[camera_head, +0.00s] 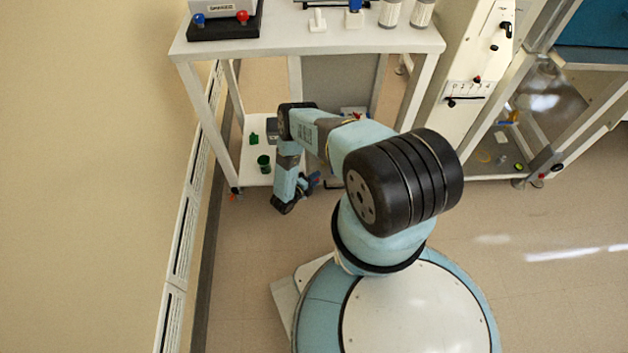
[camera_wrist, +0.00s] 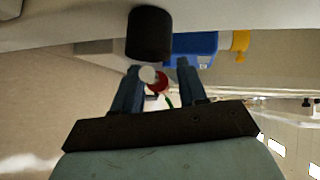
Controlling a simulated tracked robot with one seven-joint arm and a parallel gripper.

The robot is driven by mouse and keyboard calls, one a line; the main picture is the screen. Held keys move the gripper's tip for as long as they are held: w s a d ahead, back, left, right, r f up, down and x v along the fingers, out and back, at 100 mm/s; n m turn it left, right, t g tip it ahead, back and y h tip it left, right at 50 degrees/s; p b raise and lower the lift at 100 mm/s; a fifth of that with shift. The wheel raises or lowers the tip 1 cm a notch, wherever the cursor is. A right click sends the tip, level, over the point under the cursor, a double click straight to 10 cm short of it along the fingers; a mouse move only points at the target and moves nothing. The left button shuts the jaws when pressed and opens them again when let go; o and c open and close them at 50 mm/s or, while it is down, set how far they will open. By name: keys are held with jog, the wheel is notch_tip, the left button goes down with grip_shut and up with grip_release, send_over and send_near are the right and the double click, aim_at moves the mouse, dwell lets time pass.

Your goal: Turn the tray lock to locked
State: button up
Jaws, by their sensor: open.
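No part is clearly recognisable as the tray lock, and its setting cannot be read. In the wrist view my gripper (camera_wrist: 160,76) is open, with its two dark blue fingers apart. A black cylinder (camera_wrist: 149,35) stands in front of the fingertips. A blue block (camera_wrist: 192,48) with a yellow end piece (camera_wrist: 240,41) lies just beyond, to the right. A red round part (camera_wrist: 157,82) and a pale round tip (camera_wrist: 147,74) show between the fingers; whether they touch them I cannot tell.
The white bench (camera_head: 290,42) carries a black box (camera_head: 224,27) with blue and red knobs, a white switch (camera_head: 317,20) and two pale canisters (camera_head: 421,13). Green pieces (camera_head: 263,160) sit on its lower shelf. Clear floor lies left of my base; a wall vent runs alongside.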

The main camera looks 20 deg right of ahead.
grip_shut()
dwell(0.3)
dwell(0.3)
